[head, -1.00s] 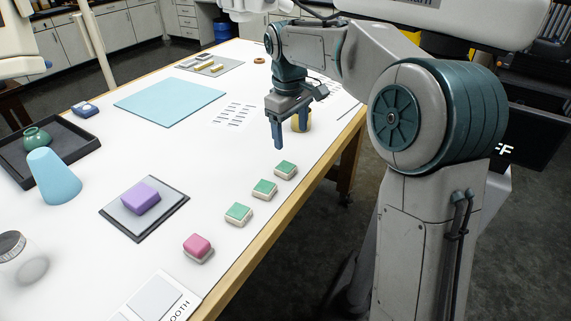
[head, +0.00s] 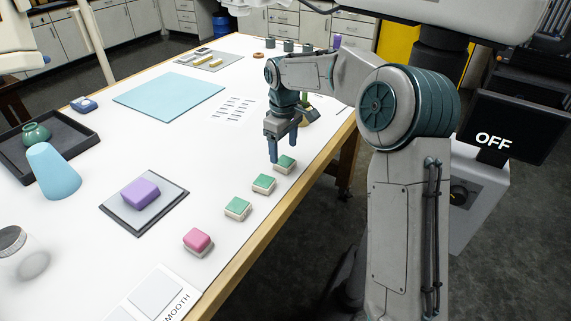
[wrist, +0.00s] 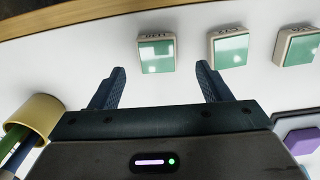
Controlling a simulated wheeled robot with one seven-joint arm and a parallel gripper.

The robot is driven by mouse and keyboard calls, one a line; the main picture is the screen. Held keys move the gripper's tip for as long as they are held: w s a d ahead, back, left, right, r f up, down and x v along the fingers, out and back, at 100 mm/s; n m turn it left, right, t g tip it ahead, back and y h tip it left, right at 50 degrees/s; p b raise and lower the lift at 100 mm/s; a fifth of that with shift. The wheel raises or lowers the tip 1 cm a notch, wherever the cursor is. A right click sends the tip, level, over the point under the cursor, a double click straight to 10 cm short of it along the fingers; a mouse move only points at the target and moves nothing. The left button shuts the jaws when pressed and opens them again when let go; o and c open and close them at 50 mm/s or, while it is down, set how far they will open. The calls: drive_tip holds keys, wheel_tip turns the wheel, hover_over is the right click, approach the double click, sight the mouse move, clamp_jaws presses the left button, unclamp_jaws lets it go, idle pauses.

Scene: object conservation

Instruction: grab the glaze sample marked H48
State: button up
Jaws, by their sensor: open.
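Three green-topped glaze samples stand in a row along the table's right edge: a far one (head: 285,163), a middle one (head: 264,183) and a nearer one (head: 238,208). They also show in the wrist view: the far one (wrist: 155,54), the middle one (wrist: 230,50) and the nearer one (wrist: 299,47). Their pale sides carry dark marks too small to read, so I cannot tell which is H48. A pink-topped sample (head: 198,240) ends the row. My gripper (wrist: 161,70) is open and empty, its fingertips pointing towards the far green sample, which lies just ahead between them.
A yellow cup of handles (wrist: 39,115) stands close to my gripper's left in the wrist view. A purple block (head: 141,193) sits on a grey, dark-edged pad (head: 174,204). A blue cone (head: 54,171) and dark tray (head: 80,145) are at left. White tabletop between is clear.

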sight(285, 161)
drive_tip(key=shift+w+d+f+p, duration=0.1)
drive_tip(key=shift+f+p, duration=0.1)
drive_tip(key=shift+f, duration=1)
drive_tip(key=shift+d+f+p, duration=0.1)
drive_tip(key=shift+f+p, duration=0.05)
drive_tip(key=shift+f, duration=1)
drive_tip(key=c, duration=1.1)
drive_tip(key=shift+r, duration=0.1)
